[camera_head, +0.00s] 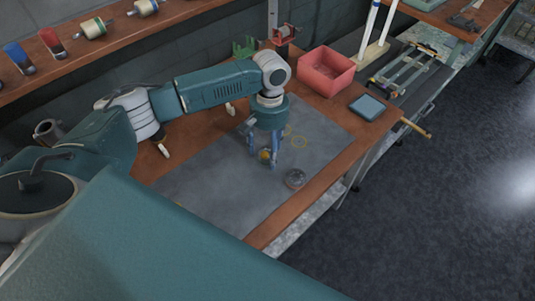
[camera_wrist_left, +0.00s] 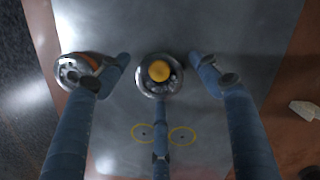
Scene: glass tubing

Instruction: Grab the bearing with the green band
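My left gripper (camera_head: 264,149) points down over the grey mat. In the left wrist view its blue fingers (camera_wrist_left: 160,92) are spread, open, around a round metal bearing (camera_wrist_left: 158,76) with a yellow centre. No finger visibly closes on it. In the head view this bearing (camera_head: 264,155) is partly hidden by the fingers. A second bearing (camera_head: 295,179) lies on the mat to the right and nearer. In the left wrist view it is at the left (camera_wrist_left: 79,71), beside a finger, with an orange-brown part. I cannot make out a green band on either bearing. My right gripper is not in view.
The grey mat (camera_head: 205,190) lies on a brown workbench and has yellow ring marks (camera_head: 299,142). A red bin (camera_head: 326,71) and a dark square pad (camera_head: 368,107) stand toward the back right.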

